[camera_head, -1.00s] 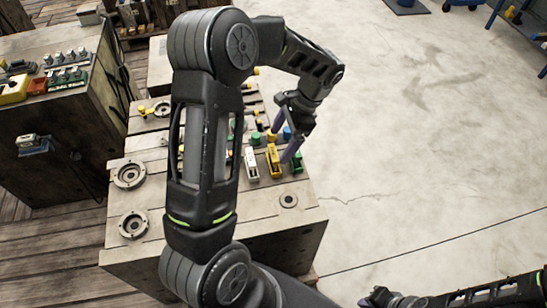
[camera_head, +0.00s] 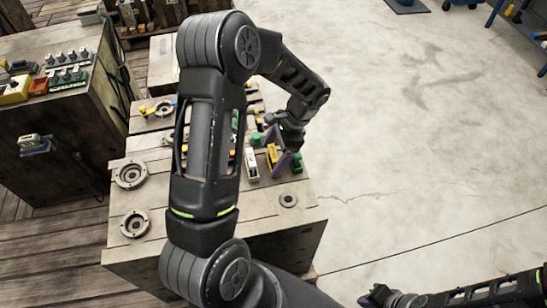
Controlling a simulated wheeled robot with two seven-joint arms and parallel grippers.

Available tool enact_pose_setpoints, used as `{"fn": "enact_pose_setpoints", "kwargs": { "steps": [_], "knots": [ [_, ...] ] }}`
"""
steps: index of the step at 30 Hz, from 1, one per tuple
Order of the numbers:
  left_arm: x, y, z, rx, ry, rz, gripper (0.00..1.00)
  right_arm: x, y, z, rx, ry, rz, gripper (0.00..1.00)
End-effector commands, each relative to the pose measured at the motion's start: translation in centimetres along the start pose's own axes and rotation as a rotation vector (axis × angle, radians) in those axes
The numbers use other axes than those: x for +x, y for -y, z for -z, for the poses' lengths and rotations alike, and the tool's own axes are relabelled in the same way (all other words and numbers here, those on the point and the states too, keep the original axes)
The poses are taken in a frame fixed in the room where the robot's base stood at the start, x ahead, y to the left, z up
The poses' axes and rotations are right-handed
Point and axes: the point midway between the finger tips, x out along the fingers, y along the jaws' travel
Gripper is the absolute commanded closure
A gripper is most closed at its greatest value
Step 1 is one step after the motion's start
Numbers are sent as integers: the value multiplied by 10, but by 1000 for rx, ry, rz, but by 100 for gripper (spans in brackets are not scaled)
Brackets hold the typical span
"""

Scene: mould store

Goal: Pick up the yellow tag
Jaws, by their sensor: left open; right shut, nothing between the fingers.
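A small yellow piece (camera_head: 271,155), which looks like the yellow tag, stands among small coloured parts on top of the mould block. My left gripper (camera_head: 275,149) is open and low over it. One purple-grey finger comes down just right of the yellow piece; the other finger is partly hidden, so I cannot tell whether either touches it. My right gripper (camera_head: 378,297) is shut and empty at the bottom edge, away from the block.
My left arm hides the middle of the mould block (camera_head: 262,206). Another block (camera_head: 60,130) with parts stands at the left. Open floor lies right.

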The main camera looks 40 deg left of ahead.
Motion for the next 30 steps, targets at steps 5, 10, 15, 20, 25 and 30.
{"fn": "enact_pose_setpoints", "kwargs": {
  "steps": [5, 10, 15, 20, 25, 30],
  "knots": [
    [0, 0, 0, 0, 0, 0, 15, 0, 0, 0, 0, 0, 0, 100],
    [0, 0, 0, 0, 0, 0, 15, 0, 0, 0, 0, 0, 0, 100],
    [0, 0, 0, 0, 0, 0, 22, 0, 0, 0, 0, 0, 0, 100],
    [0, 0, 0, 0, 0, 0, 35, 0, 0, 0, 0, 0, 0, 100],
    [0, 0, 0, 0, 0, 0, 49, 0, 0, 0, 0, 0, 0, 100],
    [0, 0, 0, 0, 0, 0, 63, 0, 0, 0, 0, 0, 0, 100]
  ]
}}
